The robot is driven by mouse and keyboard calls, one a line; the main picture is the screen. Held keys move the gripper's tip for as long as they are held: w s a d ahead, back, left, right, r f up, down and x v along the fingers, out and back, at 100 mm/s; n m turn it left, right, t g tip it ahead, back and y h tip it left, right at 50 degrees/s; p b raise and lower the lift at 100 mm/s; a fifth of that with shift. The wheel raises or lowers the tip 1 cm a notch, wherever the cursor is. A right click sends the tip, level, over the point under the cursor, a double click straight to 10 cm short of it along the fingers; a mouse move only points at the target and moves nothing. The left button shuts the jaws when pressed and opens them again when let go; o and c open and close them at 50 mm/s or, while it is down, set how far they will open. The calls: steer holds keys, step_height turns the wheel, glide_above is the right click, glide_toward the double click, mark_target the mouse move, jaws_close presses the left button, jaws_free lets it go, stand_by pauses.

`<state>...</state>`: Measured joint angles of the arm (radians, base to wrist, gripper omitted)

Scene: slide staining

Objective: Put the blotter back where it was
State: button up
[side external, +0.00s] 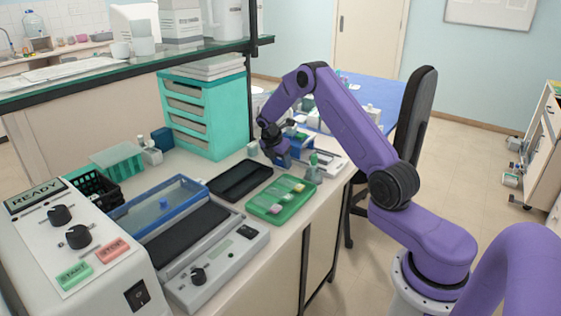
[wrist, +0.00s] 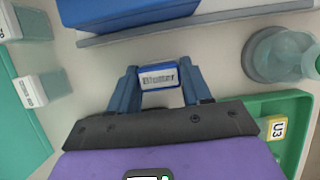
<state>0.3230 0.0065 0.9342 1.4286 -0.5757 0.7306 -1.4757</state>
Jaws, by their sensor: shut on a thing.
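The blotter (wrist: 158,77) shows in the wrist view as a small block with a blue edge and a pale face lettered "Blotter". My gripper (wrist: 160,86) is shut on it, with one blue finger on each side. In the side view my gripper (side external: 276,154) points down over the bench between the teal drawer unit and the green tray. The blotter is hard to tell from the blue fingers there, and its lower part is hidden in the wrist view.
A green tray (side external: 263,211) with slides and a dark tray (side external: 240,196) lie nearby. A blue box (wrist: 125,10) and a grey edge (wrist: 225,23) lie beyond the blotter. A clear bottle (wrist: 268,55) stands to the right. Teal drawers (side external: 206,112) stand to the left.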

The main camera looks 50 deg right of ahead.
steer(key=shift+f, duration=0.15)
steer(key=o, duration=1)
